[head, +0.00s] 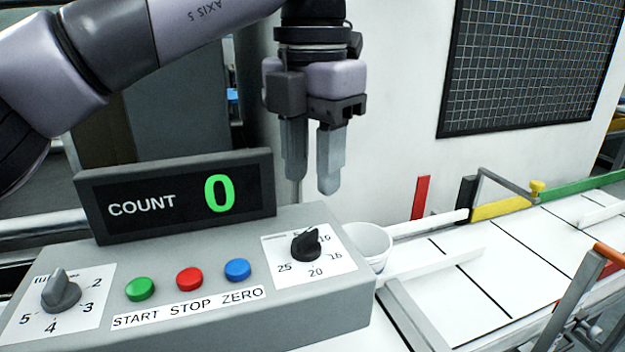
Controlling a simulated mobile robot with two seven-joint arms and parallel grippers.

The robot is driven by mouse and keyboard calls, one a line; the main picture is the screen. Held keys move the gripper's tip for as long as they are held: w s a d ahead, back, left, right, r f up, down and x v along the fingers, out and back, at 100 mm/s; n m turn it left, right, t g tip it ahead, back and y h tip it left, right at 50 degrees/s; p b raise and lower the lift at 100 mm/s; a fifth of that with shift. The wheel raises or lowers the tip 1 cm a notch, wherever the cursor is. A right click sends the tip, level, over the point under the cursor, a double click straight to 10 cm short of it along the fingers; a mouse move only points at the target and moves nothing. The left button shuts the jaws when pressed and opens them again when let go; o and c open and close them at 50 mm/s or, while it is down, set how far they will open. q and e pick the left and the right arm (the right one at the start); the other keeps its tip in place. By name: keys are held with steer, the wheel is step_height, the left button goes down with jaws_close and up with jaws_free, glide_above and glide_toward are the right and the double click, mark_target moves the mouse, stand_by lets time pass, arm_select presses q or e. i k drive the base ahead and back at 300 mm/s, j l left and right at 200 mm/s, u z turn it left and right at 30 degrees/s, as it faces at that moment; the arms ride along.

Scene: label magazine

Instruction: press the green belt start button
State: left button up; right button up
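The green button (140,289) sits on the sloped top of the grey control box (330,305), above the label START. A red button (189,278) over STOP and a blue button (237,270) over ZERO stand to its right. My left gripper (311,185) hangs with its fingers pointing down, above and behind the right part of the box. It is well to the right of the green button and apart from it. A narrow gap shows between its two fingers, with nothing visible between them. My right gripper is not in view.
A count display (178,195) reading 0 stands at the back of the box. A white cup (370,243) stands beside the box. A white belt (480,290) with rails runs at right.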

mark_target(139, 288)
steer(key=k, duration=1)
